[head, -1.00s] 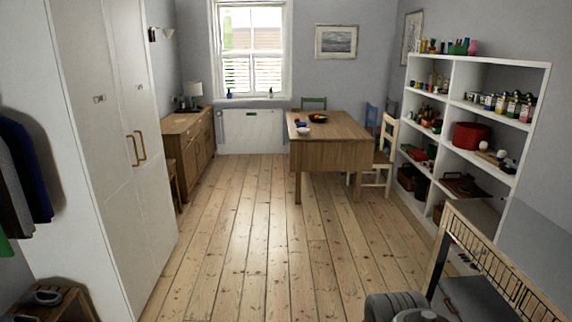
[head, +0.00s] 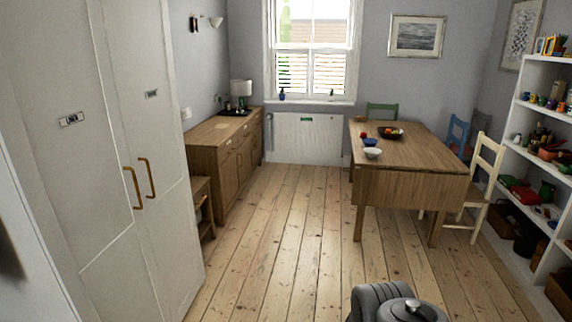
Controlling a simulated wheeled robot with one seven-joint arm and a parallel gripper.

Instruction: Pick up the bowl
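A white bowl (head: 373,153) sits on the wooden table (head: 403,166), near its left front edge. A blue bowl (head: 370,142) sits just behind it. A dark wide bowl (head: 390,132) with colourful round items in it stands farther back on the table. I cannot tell which bowl the task names. The table is some way ahead, to the right of centre. Grey parts of my own arm show at the bottom edge, but my gripper is not in view.
A tall white wardrobe (head: 110,180) stands close on the left, with a wooden sideboard (head: 215,150) beyond it. A cream chair (head: 480,190) stands at the table's right, before a white shelf (head: 548,110). The floorboards (head: 290,230) ahead are clear.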

